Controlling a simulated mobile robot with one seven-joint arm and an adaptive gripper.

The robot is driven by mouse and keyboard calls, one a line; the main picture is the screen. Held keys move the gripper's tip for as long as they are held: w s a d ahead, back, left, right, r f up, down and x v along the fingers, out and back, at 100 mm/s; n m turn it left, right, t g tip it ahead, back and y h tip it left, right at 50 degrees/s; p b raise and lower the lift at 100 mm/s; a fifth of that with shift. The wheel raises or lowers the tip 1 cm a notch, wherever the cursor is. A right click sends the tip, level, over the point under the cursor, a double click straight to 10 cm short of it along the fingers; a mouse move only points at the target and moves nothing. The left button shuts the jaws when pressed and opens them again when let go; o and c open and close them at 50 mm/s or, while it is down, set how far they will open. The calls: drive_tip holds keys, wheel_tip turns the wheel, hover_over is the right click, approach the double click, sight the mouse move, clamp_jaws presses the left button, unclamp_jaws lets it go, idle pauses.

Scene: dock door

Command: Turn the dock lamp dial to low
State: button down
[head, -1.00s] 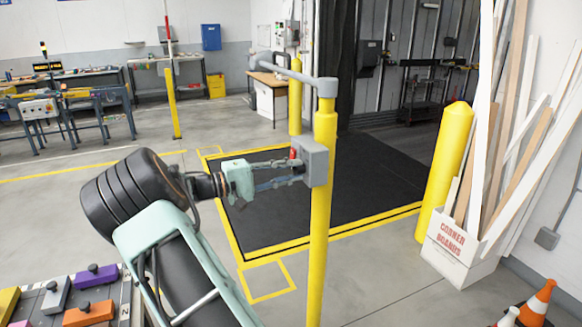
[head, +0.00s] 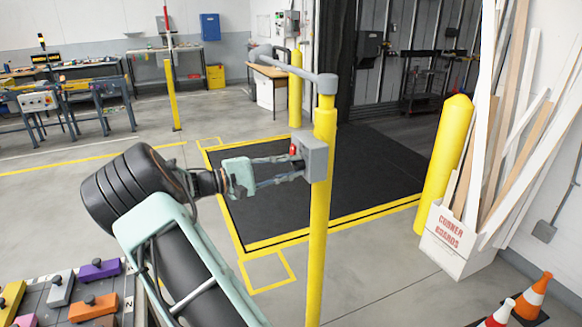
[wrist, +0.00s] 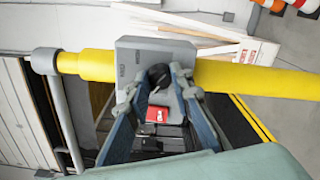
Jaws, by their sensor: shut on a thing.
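The dock lamp dial (wrist: 159,74) is a dark round knob on a grey box (wrist: 128,55), which is fixed to a yellow post (wrist: 225,75). In the head view the grey box (head: 315,160) sits on the upright yellow post (head: 318,225), and the dial is hidden there. My gripper (wrist: 160,82) is shut on the dial, one finger on each side of it. In the head view my gripper (head: 298,166) reaches the box from the left. A red part with a pale marking (wrist: 155,114) shows below the dial. I cannot read the dial's setting.
A grey horizontal arm (head: 290,72) tops the post. A yellow bollard (head: 445,165) and a white box of corner boards (head: 450,245) stand to the right. Traffic cones (head: 530,297) are at lower right. A tray of coloured blocks (head: 70,290) is at lower left. Open floor surrounds the post.

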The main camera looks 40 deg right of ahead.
drive_tip(key=c, duration=1.7)
unclamp_jaws()
drive_tip(key=v, duration=1.2)
